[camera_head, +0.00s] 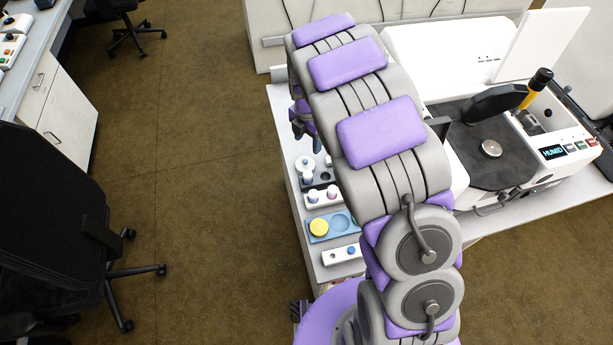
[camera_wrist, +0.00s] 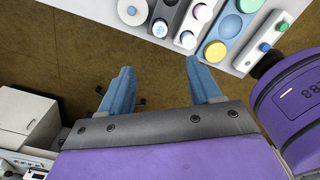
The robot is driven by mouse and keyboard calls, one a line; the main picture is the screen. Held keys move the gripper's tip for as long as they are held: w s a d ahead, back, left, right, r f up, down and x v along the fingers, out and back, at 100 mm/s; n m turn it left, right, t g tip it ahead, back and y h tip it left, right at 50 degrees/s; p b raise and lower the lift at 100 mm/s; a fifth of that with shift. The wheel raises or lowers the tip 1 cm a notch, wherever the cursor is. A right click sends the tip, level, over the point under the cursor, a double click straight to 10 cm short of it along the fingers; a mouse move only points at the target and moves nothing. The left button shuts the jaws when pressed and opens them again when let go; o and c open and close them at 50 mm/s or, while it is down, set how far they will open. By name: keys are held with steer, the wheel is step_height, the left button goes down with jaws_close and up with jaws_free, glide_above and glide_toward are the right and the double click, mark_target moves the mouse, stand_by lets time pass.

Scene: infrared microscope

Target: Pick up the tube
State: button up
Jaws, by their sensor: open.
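My gripper (camera_wrist: 160,66) is open, with its two blue fingers spread wide and nothing between them; only floor shows there in the wrist view. In the head view my own arm hides most of it. No tube can be told for sure. Small round capped items stand in holders on the bench, seen from above. A white block holds a blue-capped item (camera_wrist: 265,47) and a green-capped item (camera_wrist: 281,27). A grey holder has a blue-topped item (camera_wrist: 160,28), and a light holder has white-topped items (camera_wrist: 188,40). All lie beyond the fingertips, apart from them.
A blue tray (camera_head: 341,220) with a yellow disc (camera_head: 319,228) sits among the holders on the white bench (camera_head: 297,207). The white microscope (camera_head: 440,60) with its dark stage stands right of my arm. An office chair (camera_head: 50,220) is at left; the floor between is clear.

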mark_target(307, 174)
step_height(307, 174, down, 18)
steer(key=b, duration=0.3)
steer(key=shift+a+r, duration=0.1)
steer(key=shift+r, duration=0.05)
steer(key=shift+c, duration=0.2)
steer(key=c, duration=1.1)
steer(key=shift+r, duration=0.1)
